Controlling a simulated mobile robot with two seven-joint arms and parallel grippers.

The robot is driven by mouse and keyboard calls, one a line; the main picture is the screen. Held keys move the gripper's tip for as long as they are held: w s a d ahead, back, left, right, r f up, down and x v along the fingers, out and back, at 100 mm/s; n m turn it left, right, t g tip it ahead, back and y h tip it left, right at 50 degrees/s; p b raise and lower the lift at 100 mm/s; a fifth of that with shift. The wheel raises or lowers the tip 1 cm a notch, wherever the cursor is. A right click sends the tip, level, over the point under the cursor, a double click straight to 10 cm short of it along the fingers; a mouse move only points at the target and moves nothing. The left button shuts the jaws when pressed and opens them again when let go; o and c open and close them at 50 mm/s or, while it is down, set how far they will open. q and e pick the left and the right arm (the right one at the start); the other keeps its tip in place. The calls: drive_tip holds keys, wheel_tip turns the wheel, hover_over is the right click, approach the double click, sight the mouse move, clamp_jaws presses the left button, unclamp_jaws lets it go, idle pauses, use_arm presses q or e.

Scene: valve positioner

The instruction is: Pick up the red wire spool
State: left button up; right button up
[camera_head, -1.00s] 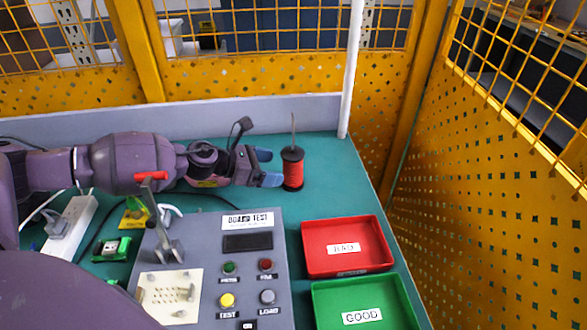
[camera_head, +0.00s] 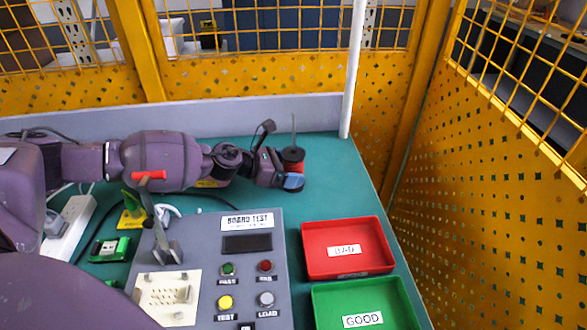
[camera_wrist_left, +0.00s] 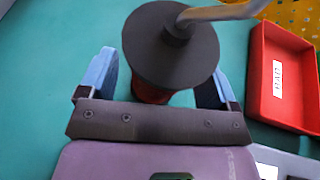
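The red wire spool (camera_head: 294,166) has black end discs and a thin upright rod, and stands at the back right of the green table. It also shows in the left wrist view (camera_wrist_left: 170,45), seen from above, its black top disc hiding most of the red wire. My left gripper (camera_head: 286,170) is open, with its blue fingers on either side of the spool. In the wrist view a gap shows between the left finger and the disc; the right finger is close to the disc's edge. My right gripper is not in view.
A red BAD tray (camera_head: 310,262) and a green GOOD tray (camera_head: 325,313) stand at the right front. A grey board test box (camera_head: 262,252) with a lever sits left of them. A white post (camera_head: 350,75) and yellow mesh fence (camera_head: 480,190) bound the table.

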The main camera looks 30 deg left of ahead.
sight(289, 153)
use_arm(q)
drive_tip(key=c, duration=1.1)
drive_tip(key=shift+r, duration=0.15)
drive_tip(key=shift+r, duration=0.35)
wheel_tip(289, 153, up, 7)
drive_tip(key=shift+r+p, duration=0.15)
drive_tip(key=shift+p, duration=1.1)
drive_tip(key=shift+r+p, duration=1.65)
drive_tip(key=shift+r, duration=4.3)
